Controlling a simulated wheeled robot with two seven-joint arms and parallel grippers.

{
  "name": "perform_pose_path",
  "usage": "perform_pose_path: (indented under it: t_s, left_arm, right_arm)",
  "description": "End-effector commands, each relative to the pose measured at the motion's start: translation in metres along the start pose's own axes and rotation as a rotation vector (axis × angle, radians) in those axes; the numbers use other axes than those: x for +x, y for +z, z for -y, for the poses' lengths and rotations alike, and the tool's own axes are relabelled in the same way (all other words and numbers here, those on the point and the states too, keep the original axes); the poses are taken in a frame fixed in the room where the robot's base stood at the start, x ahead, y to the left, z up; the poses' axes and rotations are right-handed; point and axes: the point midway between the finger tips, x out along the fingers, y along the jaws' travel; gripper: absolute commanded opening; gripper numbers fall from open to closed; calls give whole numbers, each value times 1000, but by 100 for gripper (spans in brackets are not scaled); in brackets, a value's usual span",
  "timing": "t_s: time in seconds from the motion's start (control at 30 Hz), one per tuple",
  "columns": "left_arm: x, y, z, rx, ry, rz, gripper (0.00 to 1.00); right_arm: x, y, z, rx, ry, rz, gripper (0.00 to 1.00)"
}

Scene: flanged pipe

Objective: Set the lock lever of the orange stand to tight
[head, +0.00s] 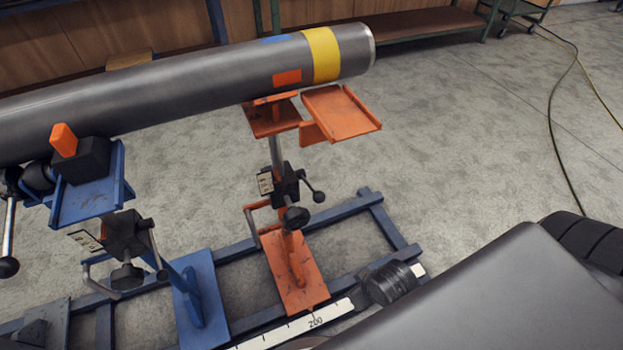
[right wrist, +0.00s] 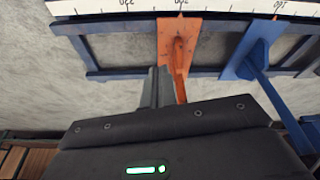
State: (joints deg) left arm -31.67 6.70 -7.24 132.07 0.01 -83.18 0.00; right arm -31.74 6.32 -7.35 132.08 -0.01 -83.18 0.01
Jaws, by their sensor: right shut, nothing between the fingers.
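The orange stand (head: 298,268) is upright on the blue rail frame, its head under the marked end of the grey pipe (head: 200,85). Its black clamp block (head: 285,185) sits midway up the post. A thin lever with a black ball end (head: 318,196) points out to the lower right of the block. A second black knob (head: 296,218) is below. A small plate (head: 265,183) with unreadable marks is on the left. In the right wrist view my right gripper (right wrist: 158,72) is shut and empty, in front of the orange base (right wrist: 178,30). My left gripper is not seen.
A blue stand (head: 203,300) with its own clamp (head: 125,238) is to the left. Blue rails (head: 385,225) and a white scale (head: 300,325) run along the floor. A black round part (head: 390,283) lies at the frame's right end.

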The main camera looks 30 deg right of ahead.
Motion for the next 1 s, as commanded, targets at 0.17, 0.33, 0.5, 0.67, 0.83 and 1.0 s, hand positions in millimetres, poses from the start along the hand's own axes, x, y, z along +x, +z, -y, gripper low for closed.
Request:
perform_pose_path:
  t_s: [0.17, 0.33, 0.5, 0.67, 0.83, 1.0]
  left_arm:
    - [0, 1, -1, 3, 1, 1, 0]
    - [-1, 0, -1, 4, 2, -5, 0]
    - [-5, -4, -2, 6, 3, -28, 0]
    - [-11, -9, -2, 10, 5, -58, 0]
    - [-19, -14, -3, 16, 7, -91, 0]
    - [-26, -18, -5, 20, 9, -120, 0]
  right_arm:
    - [1, 3, 0, -1, 0, 6, 0]
    - [10, -18, -9, 14, 17, -82, 0]
    - [30, -78, -33, 94, 10, -378, 0]
    - [29, -144, -51, 192, -160, -739, 0]
    - [0, -188, -64, 280, -509, -1032, 0]
    - [-44, -199, -82, 346, -931, -1182, 0]
